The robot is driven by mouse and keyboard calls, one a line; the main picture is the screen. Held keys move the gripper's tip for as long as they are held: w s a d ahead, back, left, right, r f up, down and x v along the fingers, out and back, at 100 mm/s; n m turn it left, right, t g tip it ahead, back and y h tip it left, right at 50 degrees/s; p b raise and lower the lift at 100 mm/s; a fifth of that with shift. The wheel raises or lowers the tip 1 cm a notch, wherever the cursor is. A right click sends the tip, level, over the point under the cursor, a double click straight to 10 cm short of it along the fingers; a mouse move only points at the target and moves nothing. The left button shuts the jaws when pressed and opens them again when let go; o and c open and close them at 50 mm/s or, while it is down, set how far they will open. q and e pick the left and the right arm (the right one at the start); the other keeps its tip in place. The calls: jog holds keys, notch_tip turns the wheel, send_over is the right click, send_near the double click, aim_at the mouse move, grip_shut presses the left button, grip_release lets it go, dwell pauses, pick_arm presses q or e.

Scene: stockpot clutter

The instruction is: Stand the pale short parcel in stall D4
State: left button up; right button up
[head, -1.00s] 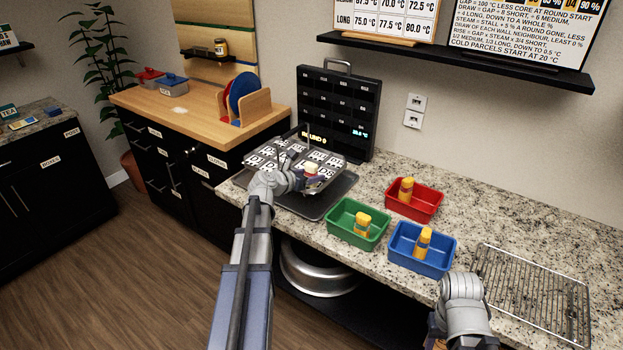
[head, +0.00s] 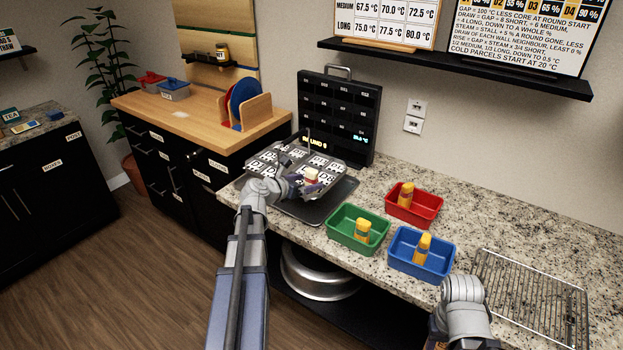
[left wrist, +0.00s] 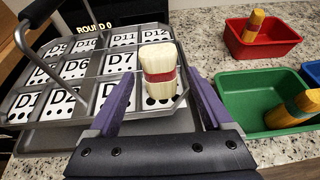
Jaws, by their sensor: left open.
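The pale short parcel (left wrist: 160,68), cream with a red band, stands upright in the front right stall of the grey stall tray (left wrist: 75,121). That stall lies in the D4 place, in front of the row with D7; its own label is hidden except for black dots. The parcel also shows in the head view (head: 311,175). My left gripper (left wrist: 160,103) is open, its purple fingers apart on either side of the parcel, with a visible gap at each side. My right forearm shows at the lower right; its gripper is out of sight.
Green (head: 357,230), blue (head: 421,252) and red (head: 413,204) bins, each with a yellow-orange parcel, stand right of the tray. A black panel (head: 339,112) reading ROUND 0 stands behind it. A wire rack (head: 530,297) lies at the right.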

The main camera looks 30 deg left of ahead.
pick_arm(q)
jog(key=p+v, duration=0.2)
jog(key=v, duration=0.6)
jog(key=shift+s+p, duration=0.35)
jog(key=shift+a+r, duration=0.1)
